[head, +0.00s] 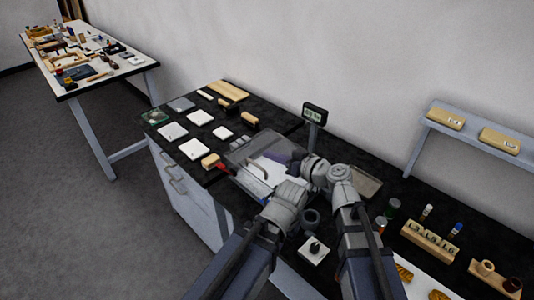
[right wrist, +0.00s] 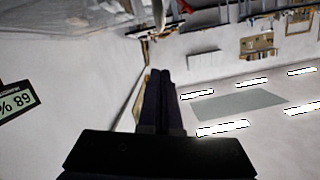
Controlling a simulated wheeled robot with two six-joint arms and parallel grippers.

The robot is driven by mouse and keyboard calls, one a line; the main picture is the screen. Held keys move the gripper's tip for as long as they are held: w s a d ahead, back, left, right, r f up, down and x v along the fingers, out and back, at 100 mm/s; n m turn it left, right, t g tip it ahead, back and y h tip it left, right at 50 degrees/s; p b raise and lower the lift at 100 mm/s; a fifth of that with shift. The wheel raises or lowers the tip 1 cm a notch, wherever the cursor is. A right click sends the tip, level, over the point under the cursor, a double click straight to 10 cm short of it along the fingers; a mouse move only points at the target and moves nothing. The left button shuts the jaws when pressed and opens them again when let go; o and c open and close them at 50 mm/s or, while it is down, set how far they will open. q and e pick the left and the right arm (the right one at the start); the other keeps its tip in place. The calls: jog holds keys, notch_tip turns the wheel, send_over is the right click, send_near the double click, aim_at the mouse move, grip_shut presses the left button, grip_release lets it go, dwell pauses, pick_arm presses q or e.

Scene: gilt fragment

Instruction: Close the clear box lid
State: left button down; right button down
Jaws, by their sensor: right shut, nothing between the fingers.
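The clear box (head: 262,146) stands on the black bench in the middle of the head view, see-through and grey, with pale surfaces inside. My arms cover its right and front parts, and I cannot tell its lid apart from its walls. My right gripper (head: 296,156) is at the right back side of the box; whether it touches is unclear. Its dark fingers show together and empty in the right wrist view (right wrist: 160,76). My left arm ends over the front of the box; its fingers are too hidden to read. The box does not show clearly in the right wrist view.
A small display (head: 314,112) stands on a post behind the box, close to my right arm. White pads (head: 192,148) and wooden blocks lie to the left. A vial rack (head: 430,240) and a raised shelf (head: 478,132) stand to the right. A red-tipped wooden block (head: 211,160) is near the box.

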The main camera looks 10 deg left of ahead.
jog(key=p+v, duration=0.1)
jog(key=v, duration=0.6)
jog(key=shift+s, duration=0.35)
